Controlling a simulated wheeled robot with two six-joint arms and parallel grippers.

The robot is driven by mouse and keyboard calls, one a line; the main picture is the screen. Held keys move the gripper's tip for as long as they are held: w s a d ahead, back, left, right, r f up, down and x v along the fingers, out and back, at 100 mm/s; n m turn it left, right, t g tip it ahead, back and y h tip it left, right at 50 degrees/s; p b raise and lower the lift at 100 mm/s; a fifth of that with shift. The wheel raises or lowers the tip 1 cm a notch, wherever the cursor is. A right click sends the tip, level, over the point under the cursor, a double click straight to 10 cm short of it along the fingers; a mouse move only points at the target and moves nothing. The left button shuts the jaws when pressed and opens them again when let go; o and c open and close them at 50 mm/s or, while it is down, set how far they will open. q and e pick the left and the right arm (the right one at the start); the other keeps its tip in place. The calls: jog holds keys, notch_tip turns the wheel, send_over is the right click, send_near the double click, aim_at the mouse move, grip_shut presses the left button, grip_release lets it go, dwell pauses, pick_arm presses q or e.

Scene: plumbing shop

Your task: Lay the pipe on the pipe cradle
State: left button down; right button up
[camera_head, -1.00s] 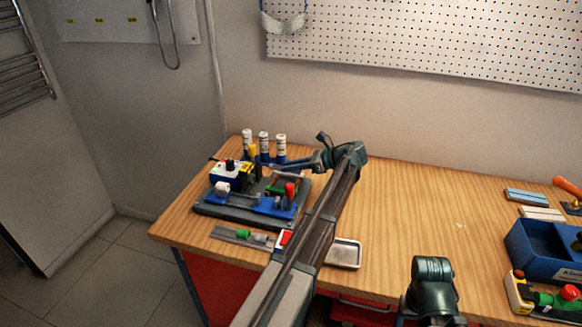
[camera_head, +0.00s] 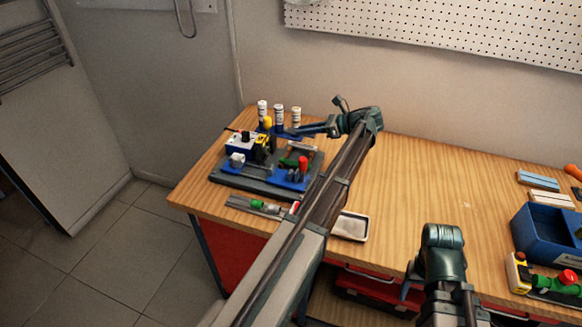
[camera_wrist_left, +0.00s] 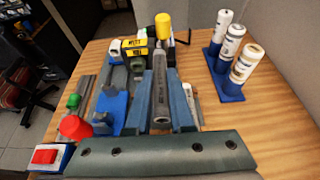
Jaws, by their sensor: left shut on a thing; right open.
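The grey pipe (camera_wrist_left: 161,85) stands out between the two blue fingers of my left gripper (camera_wrist_left: 173,98) in the left wrist view. My left gripper (camera_head: 291,131) is shut on it, over the back right part of a dark board on the bench. In the head view the pipe is hard to make out. The pipe cradle looks to be the blue base with upright supports (camera_wrist_left: 108,108), left of the gripper; it also shows in the head view (camera_head: 262,172). My right gripper (camera_head: 410,284) is open and empty near the bench's front edge, mostly hidden by its wrist.
A blue rack with three white bottles (camera_head: 279,117) stands behind the board. A black-yellow device (camera_head: 242,145) sits at the board's back left. A shallow tray (camera_head: 351,227) lies near the front edge. A blue bin (camera_head: 540,228) stands at right. The middle bench is clear.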

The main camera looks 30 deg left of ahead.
dwell(0.3)
pick_arm(q)
jog(key=s+n+t, duration=0.1)
jog(key=s+n, duration=0.1)
jog(key=s, duration=1)
jog(key=shift+s+d+r+t+y, duration=0.2)
jog(key=shift+s+t+y, duration=0.1)
jog(key=shift+t, duration=0.1)
jog(key=shift+a+f, duration=0.1)
jog(key=shift+f, duration=0.15)
